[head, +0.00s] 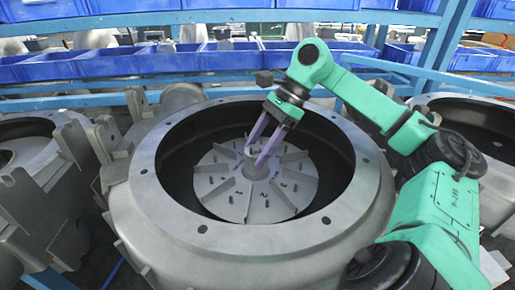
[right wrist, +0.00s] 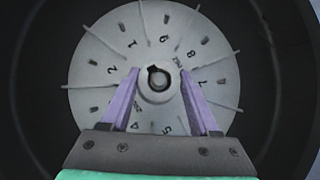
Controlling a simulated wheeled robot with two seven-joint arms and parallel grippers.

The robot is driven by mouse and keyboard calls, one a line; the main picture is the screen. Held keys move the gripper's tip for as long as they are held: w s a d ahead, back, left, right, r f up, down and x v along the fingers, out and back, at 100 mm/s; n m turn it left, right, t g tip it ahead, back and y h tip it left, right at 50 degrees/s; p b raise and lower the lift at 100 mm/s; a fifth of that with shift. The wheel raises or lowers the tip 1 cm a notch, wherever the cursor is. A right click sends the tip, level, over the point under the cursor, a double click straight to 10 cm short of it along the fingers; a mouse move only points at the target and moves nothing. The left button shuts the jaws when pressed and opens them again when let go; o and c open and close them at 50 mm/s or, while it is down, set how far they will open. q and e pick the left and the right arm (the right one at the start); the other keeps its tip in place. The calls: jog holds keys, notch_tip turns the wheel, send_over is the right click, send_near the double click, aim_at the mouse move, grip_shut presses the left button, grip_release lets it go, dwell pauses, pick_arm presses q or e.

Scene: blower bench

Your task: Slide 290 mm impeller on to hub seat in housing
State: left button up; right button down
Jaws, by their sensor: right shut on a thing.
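The impeller (head: 222,182) is a grey disc with radial vanes and a raised central hub. In the head view it lies inside the round opening of the grey housing (head: 330,232), below the rim. My right gripper (head: 256,156) reaches down into the opening, its purple fingers shut on the impeller's hub. In the right wrist view the fingers (right wrist: 159,72) stand on either side of the hub, and the impeller face (right wrist: 105,60) shows numbers. A dark notched bore with a lighter round end inside it shows at the hub's middle. The seat below is hidden. My left gripper is not in view.
Other grey housings stand at the left (head: 35,145) and at the right (head: 475,110). Blue bins (head: 120,62) on a blue rack line the back. A dark gap surrounds the impeller inside the housing wall. My right arm passes over the housing's right rim.

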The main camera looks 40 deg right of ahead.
jog(key=shift+f, duration=0.25)
dwell(0.8)
jog(key=shift+r, duration=0.1)
jog(key=shift+r, duration=0.2)
dwell(0.3)
jog(key=shift+c, duration=0.2)
grip_release()
jog(key=shift+a, duration=0.1)
jog(key=p+v, duration=0.7)
jog(key=v, duration=0.7)
jog(key=shift+r+p, duration=0.35)
